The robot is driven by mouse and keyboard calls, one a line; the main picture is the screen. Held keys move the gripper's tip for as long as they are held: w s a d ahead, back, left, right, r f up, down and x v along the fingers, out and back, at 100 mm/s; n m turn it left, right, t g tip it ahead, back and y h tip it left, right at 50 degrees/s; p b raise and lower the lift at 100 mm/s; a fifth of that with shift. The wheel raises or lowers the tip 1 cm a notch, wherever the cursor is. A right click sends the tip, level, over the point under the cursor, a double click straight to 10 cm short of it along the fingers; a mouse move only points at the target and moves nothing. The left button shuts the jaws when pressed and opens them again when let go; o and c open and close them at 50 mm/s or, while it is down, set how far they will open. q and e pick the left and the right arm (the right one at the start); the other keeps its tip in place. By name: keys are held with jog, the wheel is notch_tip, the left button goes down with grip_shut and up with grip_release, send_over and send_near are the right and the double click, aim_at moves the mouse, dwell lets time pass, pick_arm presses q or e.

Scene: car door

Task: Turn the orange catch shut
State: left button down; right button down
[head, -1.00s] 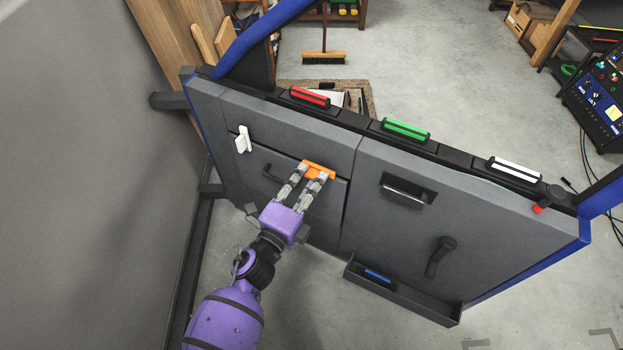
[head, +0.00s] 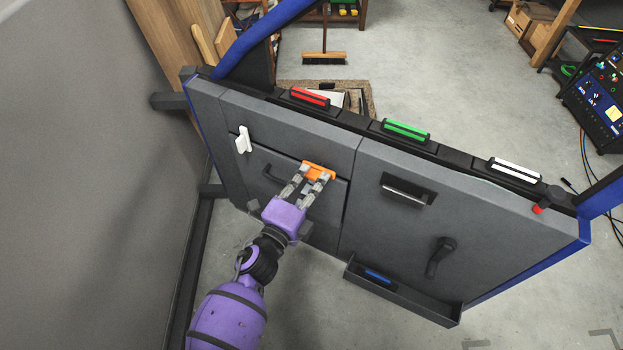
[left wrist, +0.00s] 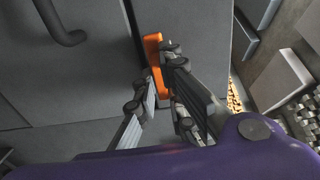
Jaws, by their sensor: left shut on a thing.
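The orange catch (head: 319,167) sits on the upper left part of the grey car door, at the seam above the panel with the small dark handle. It lies roughly along that seam in the head view. My left gripper (head: 307,178) is shut on the orange catch, its fingers hiding part of it. In the left wrist view the orange catch (left wrist: 154,62) shows between and beyond the fingertips (left wrist: 158,85). A white catch (head: 243,140) stands upright to the left on the same door. My right gripper is not in view.
The small dark handle (head: 276,173) is close left of my gripper. A recessed handle (head: 405,192), a crank (head: 439,257) and a tray (head: 400,292) with a blue piece are to the right. Red, green and white bars line the door's top edge.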

pick_arm(q)
jog(key=shift+n+p, duration=0.5)
jog(key=shift+n, duration=0.6)
jog(key=n+p, duration=0.1)
jog(key=n, duration=0.1)
jog(key=shift+r+n, duration=0.1)
jog(key=shift+n, duration=0.2)
jog(key=n+p, duration=0.2)
jog(key=n, duration=0.7)
jog(key=shift+p, duration=0.3)
jog(key=n, duration=0.3)
jog(key=shift+n, duration=0.4)
